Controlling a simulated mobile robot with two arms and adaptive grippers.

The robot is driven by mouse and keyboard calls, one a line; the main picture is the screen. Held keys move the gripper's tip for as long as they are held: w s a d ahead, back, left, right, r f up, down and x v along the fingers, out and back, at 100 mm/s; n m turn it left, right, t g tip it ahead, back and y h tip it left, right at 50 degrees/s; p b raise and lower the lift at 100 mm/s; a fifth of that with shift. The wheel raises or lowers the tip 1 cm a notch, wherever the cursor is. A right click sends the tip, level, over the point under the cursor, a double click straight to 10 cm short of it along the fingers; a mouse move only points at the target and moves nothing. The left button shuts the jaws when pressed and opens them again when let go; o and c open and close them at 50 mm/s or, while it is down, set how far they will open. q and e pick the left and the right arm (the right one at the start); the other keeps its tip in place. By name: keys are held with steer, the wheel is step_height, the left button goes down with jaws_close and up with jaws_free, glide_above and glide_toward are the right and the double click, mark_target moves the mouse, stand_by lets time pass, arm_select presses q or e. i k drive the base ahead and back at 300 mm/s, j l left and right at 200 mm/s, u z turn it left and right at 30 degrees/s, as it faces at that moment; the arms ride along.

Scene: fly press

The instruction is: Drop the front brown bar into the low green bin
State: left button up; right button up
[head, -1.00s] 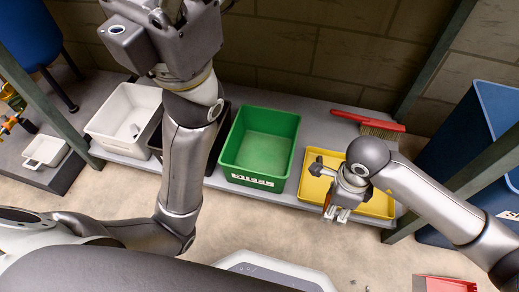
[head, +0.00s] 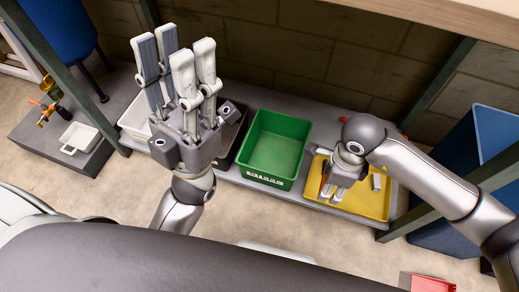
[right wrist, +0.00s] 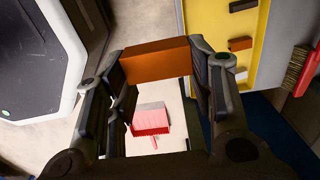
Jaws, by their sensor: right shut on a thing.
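The brown bar (right wrist: 155,60) is clamped between the fingers of my right gripper (right wrist: 158,72) in the right wrist view. In the head view my right gripper (head: 330,194) is over the front left of the yellow tray (head: 372,207), and only a sliver of the bar shows beside it. The low green bin (head: 253,177) stands just left of the yellow tray, and its visible floor is empty. My left gripper (head: 175,50) is raised with its fingers pointing up, spread apart and empty, left of the green bin.
A small grey block (head: 376,182) lies in the yellow tray. The wrist view shows another brown piece (right wrist: 240,43) and a dark bar (right wrist: 243,5) there. A white bin (head: 135,118) and a dark bin stand left of the green bin. A blue bin (head: 455,165) is at right.

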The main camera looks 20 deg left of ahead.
mark_target(278, 160)
steer(key=i+l+u, duration=0.1)
steer(key=u, duration=0.25)
steer(key=i+l+u, duration=0.1)
steer(key=u, duration=0.2)
steer(key=i+l+u, duration=0.15)
steer(key=u, duration=0.2)
